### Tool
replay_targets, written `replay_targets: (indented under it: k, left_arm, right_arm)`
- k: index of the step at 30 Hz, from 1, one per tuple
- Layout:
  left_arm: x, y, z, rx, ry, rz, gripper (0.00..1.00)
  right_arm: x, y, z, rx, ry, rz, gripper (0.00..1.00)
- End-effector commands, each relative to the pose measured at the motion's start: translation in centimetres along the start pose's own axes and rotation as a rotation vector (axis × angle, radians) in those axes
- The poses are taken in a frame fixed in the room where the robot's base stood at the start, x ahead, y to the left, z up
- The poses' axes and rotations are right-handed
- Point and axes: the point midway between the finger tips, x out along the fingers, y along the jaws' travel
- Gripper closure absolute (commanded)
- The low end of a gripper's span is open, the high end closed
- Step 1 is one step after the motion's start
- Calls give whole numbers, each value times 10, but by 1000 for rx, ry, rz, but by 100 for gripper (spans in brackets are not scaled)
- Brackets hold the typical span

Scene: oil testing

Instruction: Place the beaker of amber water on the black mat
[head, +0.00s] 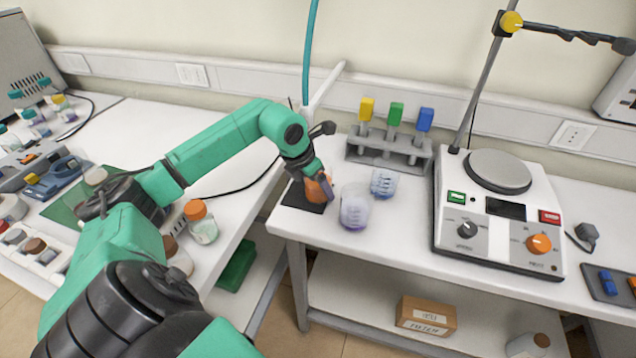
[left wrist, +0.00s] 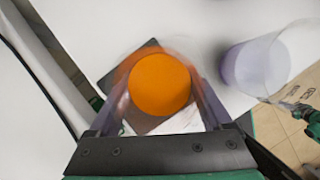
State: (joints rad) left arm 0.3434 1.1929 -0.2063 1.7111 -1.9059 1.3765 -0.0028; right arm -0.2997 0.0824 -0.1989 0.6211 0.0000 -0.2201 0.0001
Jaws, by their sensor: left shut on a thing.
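The beaker of amber water (head: 317,189) is at the black mat (head: 299,199) near the left front corner of the right-hand table. My left gripper (head: 321,182) is shut on the beaker. In the left wrist view the amber water (left wrist: 160,84) lies between the two fingers of my left gripper (left wrist: 160,92), with the black mat (left wrist: 112,78) under and around it. I cannot tell whether the beaker's base touches the mat. My right gripper is not in view.
A beaker with purple liquid (head: 354,208) stands just right of the mat, and a beaker with blue liquid (head: 384,181) behind it. A rack with coloured-top items (head: 389,150) and a hotplate stirrer (head: 497,215) stand further right. The table edge is close to the mat.

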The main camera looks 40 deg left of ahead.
Motion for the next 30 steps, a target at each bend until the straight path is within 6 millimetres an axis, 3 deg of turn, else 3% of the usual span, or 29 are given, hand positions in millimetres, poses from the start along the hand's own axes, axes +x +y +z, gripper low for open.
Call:
replay_targets:
  k: [5,6,7,17,20,30]
  left_arm:
    - [3,0,-1,0,-2,0,91]
    - [2,0,-1,0,0,0,9]
    - [2,0,-1,0,0,0,0]
    - [-5,1,0,0,-2,1,0]
    - [-22,2,0,1,-3,5,0]
    - [-109,1,0,1,-2,2,0]
  right_arm:
    - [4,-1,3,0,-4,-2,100]
    - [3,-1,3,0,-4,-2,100]
    - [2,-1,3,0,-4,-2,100]
    - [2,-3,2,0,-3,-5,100]
    - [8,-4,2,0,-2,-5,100]
    - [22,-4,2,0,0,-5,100]
